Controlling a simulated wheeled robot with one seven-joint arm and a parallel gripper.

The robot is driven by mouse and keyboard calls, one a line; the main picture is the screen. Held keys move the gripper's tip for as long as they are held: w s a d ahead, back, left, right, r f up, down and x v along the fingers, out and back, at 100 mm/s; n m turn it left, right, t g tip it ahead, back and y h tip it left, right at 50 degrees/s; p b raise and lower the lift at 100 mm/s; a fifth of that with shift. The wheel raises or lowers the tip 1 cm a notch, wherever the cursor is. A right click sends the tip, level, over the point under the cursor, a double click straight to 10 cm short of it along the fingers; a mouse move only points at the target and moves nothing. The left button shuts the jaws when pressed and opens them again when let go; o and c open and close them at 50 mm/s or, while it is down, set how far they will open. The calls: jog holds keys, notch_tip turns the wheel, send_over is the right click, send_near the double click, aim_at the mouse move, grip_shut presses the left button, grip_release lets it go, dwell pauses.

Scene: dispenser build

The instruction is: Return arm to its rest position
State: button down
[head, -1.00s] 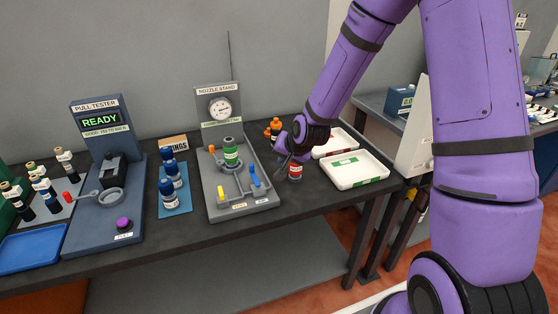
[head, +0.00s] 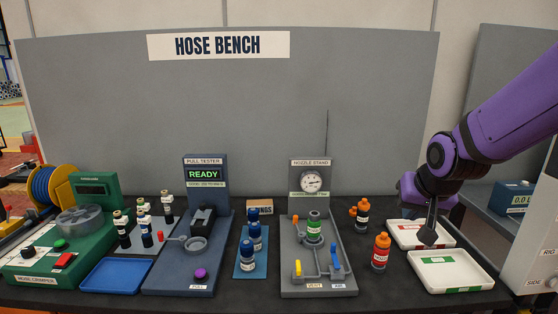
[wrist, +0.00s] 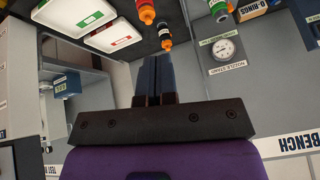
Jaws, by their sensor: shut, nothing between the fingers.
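My purple arm reaches in from the right in the head view. My gripper (head: 428,238) points down above the two white trays at the right of the bench, its dark fingers together and empty. In the wrist view the fingers of my gripper (wrist: 158,60) also lie side by side with nothing between them. It is apart from the red-labelled orange bottle (head: 381,252) standing to its left. I cannot tell the exact height of the fingertips over the trays.
A red-marked tray (head: 408,232) and a green-marked tray (head: 455,285) lie below. The nozzle stand (head: 290,262) holds a green bottle (head: 314,228). Left are the pull tester (head: 165,275), a blue tray (head: 117,276) and the hose crimper (head: 40,252). A white rig panel (head: 538,250) stands at right.

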jog(key=s+d+r, duration=0.1)
jog(key=s+r, duration=0.2)
jog(key=s, duration=0.4)
jog(key=s+r+n, duration=0.1)
jog(key=s+r, duration=0.3)
jog(key=s, duration=0.3)
jog(key=s+d+r+n+g, duration=0.1)
jog(key=s+r, duration=0.2)
jog(key=s, duration=0.4)
jog(key=shift+s+d+r, duration=0.15)
jog(key=shift+d+r, duration=0.1)
jog(key=shift+d, duration=0.1)
dwell(5.5)
